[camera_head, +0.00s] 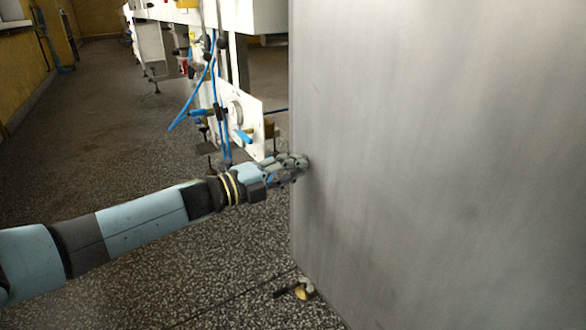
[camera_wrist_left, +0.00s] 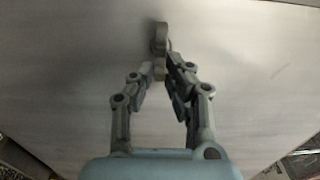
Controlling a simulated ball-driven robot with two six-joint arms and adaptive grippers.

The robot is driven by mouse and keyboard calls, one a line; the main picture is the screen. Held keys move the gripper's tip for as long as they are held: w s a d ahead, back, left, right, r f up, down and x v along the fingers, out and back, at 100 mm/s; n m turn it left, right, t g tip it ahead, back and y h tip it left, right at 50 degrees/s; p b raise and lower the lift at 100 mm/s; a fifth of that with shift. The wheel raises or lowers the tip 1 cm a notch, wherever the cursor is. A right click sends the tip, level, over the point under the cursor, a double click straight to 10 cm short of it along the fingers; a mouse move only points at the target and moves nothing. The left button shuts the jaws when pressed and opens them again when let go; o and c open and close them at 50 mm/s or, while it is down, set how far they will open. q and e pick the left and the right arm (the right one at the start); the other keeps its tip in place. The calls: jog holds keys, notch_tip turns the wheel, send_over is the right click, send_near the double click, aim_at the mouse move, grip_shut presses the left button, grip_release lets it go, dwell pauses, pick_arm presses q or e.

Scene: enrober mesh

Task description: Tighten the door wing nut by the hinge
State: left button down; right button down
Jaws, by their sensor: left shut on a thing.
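My left gripper (camera_head: 300,163) reaches the left edge of a large grey metal door panel (camera_head: 430,150) in the head view. In the left wrist view the left gripper (camera_wrist_left: 160,72) has its fingertips together on a small grey wing nut (camera_wrist_left: 160,38) that stands out from the panel (camera_wrist_left: 240,60). One rounded wing shows beyond the fingertips; the rest is hidden between them. In the head view the wing nut is hidden by the fingers. I cannot make out the hinge. My right gripper is not in view.
A white machine frame (camera_head: 245,115) with blue hoses (camera_head: 211,75) stands behind the gripper. A small brass-coloured fitting (camera_head: 303,290) shows low by the panel's bottom edge. Speckled floor (camera_head: 90,130) lies open at the left.

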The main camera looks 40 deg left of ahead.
pick_arm(q)
jog(key=c, duration=1.4)
grip_release()
jog(key=shift+f, duration=0.1)
jog(key=shift+o, duration=0.2)
jog(key=shift+s, duration=0.1)
jog(key=v, duration=1.2)
jog(key=shift+d, duration=0.1)
